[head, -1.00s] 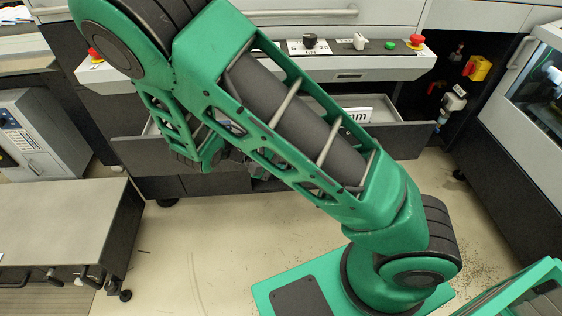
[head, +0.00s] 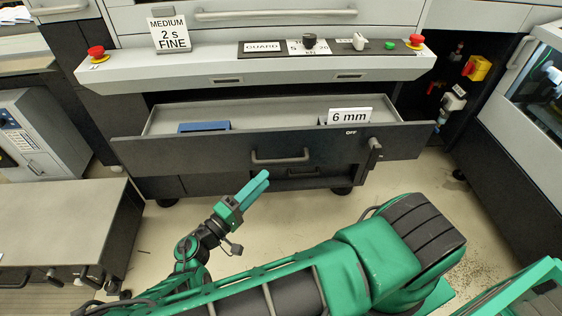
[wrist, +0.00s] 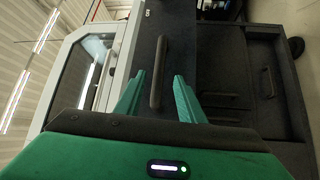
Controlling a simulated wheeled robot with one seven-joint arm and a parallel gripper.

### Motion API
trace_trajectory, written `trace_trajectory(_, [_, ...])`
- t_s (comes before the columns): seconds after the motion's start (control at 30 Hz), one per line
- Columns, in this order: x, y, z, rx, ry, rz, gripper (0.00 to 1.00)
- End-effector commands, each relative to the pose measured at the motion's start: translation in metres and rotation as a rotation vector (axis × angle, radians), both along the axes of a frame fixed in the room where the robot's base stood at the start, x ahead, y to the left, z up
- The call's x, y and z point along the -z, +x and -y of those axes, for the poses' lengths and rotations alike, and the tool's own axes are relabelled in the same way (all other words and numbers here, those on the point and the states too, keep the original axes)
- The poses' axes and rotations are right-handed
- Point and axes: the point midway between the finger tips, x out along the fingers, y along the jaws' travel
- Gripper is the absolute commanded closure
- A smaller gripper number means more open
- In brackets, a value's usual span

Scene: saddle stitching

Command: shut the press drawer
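The press drawer (head: 220,153) stands pulled out from the press, with its grey inside showing from above in the head view. Its dark front has a bar handle (head: 281,157) in the middle. My gripper (head: 262,181) is in front of the drawer, just left of and below the handle in the head view. In the wrist view the handle (wrist: 157,85) appears between the two green fingers, beyond them. The fingers (wrist: 159,76) are spread apart with nothing held. I see no clear contact with the drawer.
The drawer holds a blue block (head: 204,127) and a "6 mm" sign (head: 349,116). A lever (head: 374,153) marked OFF sits at the front's right. The press panel (head: 250,68) overhangs above. A grey table (head: 60,222) stands at left; floor before the drawer is open.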

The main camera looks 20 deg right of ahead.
Motion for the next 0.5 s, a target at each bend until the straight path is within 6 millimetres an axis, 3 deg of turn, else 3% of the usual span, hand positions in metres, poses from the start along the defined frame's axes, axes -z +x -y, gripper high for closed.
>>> trace_trajectory(0.5, [-0.012,0.036,0.074,0.004,-0.001,-0.002,0.64])
